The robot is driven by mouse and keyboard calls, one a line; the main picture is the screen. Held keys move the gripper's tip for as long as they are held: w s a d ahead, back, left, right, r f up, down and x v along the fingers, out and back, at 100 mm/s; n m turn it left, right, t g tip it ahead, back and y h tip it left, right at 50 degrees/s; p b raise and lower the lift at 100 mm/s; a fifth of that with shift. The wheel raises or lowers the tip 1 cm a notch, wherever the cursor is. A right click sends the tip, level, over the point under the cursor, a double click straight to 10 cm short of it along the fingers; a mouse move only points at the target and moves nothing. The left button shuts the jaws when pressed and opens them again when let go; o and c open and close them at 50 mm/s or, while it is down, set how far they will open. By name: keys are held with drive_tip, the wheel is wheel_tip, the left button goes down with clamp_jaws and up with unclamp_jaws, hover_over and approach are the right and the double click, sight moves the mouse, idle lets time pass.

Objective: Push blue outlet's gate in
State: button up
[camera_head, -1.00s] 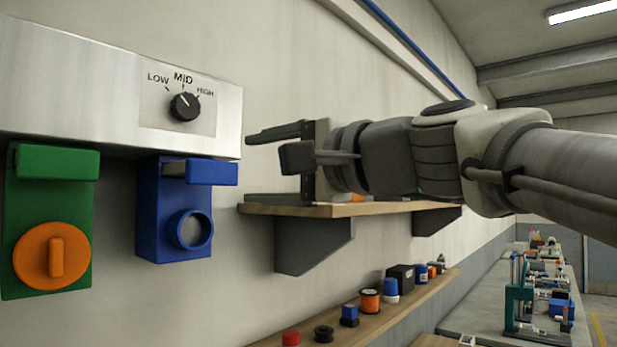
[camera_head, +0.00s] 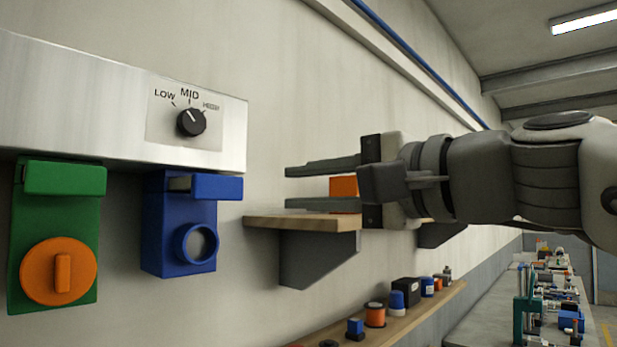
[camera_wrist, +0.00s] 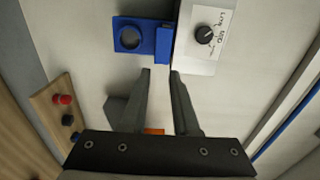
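The blue outlet (camera_head: 158,237) hangs on the wall under a metal panel, with a round ring opening on its front. Its gate (camera_head: 217,187) is a blue block at the top that sticks out to the right, with a grey strip on its left. In the wrist view the outlet (camera_wrist: 128,42) and its gate (camera_wrist: 164,41) lie beyond the fingertips. My gripper (camera_head: 287,188) is to the right of the outlet, apart from it, fingers pointing left toward it. The fingers are spread with nothing between their tips in the wrist view (camera_wrist: 160,72).
A green outlet (camera_head: 85,215) with an orange disc (camera_head: 58,271) is at the left. A black knob (camera_head: 191,122) is on the metal panel (camera_head: 110,110). A wooden shelf (camera_head: 270,219) sits below my gripper with an orange object (camera_head: 344,187). A lower shelf (camera_head: 400,318) holds several small items.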

sight(220, 192)
drive_tip(key=shift+w+a, duration=0.1)
drive_tip(key=shift+a, duration=0.1)
drive_tip(key=shift+c, duration=1.2)
drive_tip(key=p+x, duration=0.3)
drive_tip(key=x, duration=1)
drive_tip(key=shift+d, duration=0.1)
clamp_jaws()
drive_tip(key=shift+w+a, duration=0.25)
drive_tip(key=shift+x, duration=1.65)
drive_tip(key=shift+s+r, duration=0.1)
drive_tip(key=shift+d+b, duration=0.1)
drive_tip(key=shift+b, duration=0.2)
